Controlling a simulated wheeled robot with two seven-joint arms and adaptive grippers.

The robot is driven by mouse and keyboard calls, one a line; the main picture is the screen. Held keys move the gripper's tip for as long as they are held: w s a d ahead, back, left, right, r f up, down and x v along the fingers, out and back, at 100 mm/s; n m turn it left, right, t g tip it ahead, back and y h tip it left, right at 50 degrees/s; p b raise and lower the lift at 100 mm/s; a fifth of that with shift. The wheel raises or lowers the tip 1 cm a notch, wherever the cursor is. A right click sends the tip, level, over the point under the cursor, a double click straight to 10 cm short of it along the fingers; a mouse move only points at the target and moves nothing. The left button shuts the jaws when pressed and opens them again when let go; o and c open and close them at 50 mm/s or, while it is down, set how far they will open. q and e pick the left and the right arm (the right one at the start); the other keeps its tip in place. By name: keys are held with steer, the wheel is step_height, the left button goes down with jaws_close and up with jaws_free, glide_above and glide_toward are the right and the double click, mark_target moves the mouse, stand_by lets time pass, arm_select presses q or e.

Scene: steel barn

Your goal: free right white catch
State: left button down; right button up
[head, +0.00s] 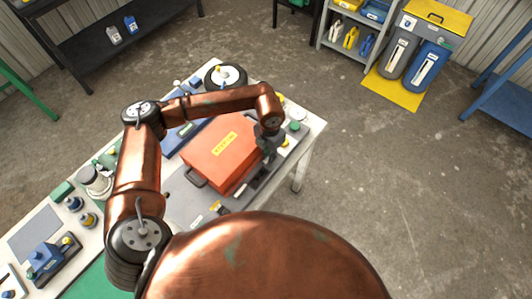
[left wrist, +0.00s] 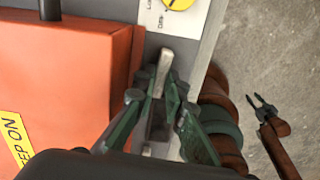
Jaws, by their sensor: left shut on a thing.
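An orange case (head: 222,152) with a yellow label lies on a grey mat on the workbench; its side also shows in the left wrist view (left wrist: 65,75). My left gripper (head: 270,150) is at the case's right side. In the left wrist view my left gripper (left wrist: 168,92) is shut on a pale, upright lever, the white catch (left wrist: 163,66), beside the case wall. The catch's lower part is hidden between the green fingers. My right gripper (left wrist: 264,106) shows small at the right of the left wrist view, its two fingers apart, empty, over the floor.
A white card with a yellow disc (left wrist: 178,5) lies beyond the catch. The workbench (head: 312,132) holds a blue tray, a wheel (head: 226,77) and several small items around the case. The concrete floor (head: 400,200) to the right is clear.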

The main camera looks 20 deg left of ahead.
arm_select(q)
steer(key=shift+w+r+n, duration=0.2)
steer(key=shift+w+n, duration=0.15)
steer(key=shift+n, duration=0.05)
steer(key=c, duration=2)
jaws_free()
steer(key=shift+f, duration=0.15)
steer(key=shift+c, duration=0.2)
steer(key=shift+o, duration=0.3)
steer(key=shift+s, duration=0.15)
step_height(320, 180, up, 12)
